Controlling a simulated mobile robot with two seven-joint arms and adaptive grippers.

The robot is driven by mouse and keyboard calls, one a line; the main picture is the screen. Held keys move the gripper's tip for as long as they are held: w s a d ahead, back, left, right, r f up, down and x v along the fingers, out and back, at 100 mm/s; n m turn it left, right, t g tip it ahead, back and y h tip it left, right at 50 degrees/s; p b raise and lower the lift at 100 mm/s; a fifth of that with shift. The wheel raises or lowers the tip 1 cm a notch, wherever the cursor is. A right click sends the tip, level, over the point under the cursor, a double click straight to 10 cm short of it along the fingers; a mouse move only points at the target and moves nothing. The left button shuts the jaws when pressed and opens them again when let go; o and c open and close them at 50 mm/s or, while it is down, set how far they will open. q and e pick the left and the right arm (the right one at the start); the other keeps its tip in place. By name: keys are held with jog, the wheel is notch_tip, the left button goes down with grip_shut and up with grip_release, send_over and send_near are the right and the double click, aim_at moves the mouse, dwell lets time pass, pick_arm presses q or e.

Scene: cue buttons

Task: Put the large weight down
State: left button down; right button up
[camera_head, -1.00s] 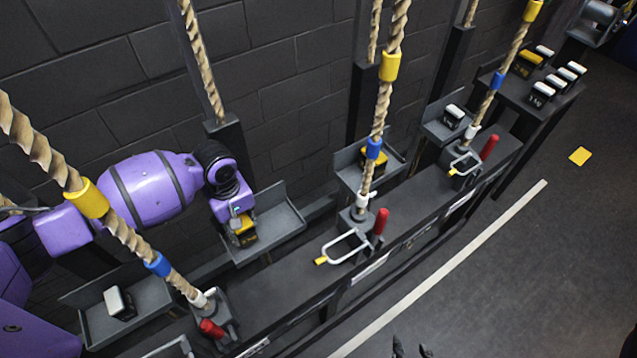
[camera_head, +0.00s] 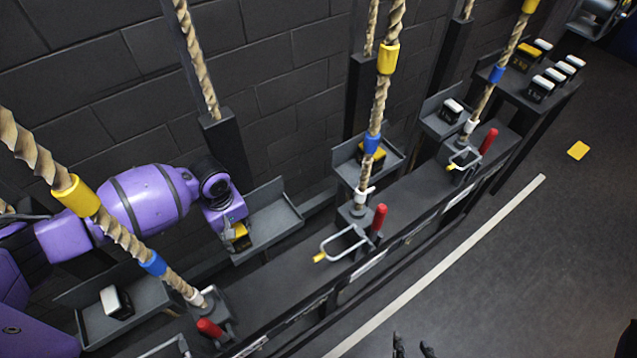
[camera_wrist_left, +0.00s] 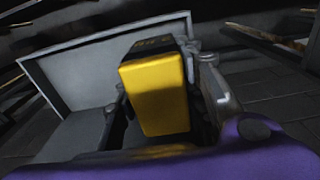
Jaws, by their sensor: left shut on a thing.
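My left gripper (camera_wrist_left: 155,100) is shut on the large weight, a black block with a yellow top (camera_wrist_left: 158,98). In the head view the weight (camera_head: 240,237) shows below my purple left wrist, at the left end of a grey tray (camera_head: 272,222) by the wall. In the wrist view the tray (camera_wrist_left: 110,62) lies behind the weight. I cannot tell whether the weight touches the tray. My right gripper (camera_head: 412,347) shows only as two dark fingertips, apart and empty, at the bottom edge.
A white-topped weight (camera_head: 116,301) sits in the left tray. A yellow-topped weight (camera_head: 371,156) and a white-topped one (camera_head: 451,110) sit in trays further right. Several weights stand on the rack (camera_head: 522,92). Ropes (camera_head: 130,240) hang close to my left arm.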

pick_arm(q)
jog(key=c, duration=1.1)
grip_release()
jog(key=shift+s, duration=0.15)
notch_tip(320, 180, up, 11)
jog(key=shift+r+p, duration=0.1)
jog(key=shift+p, duration=0.65)
jog(key=shift+r, duration=0.45)
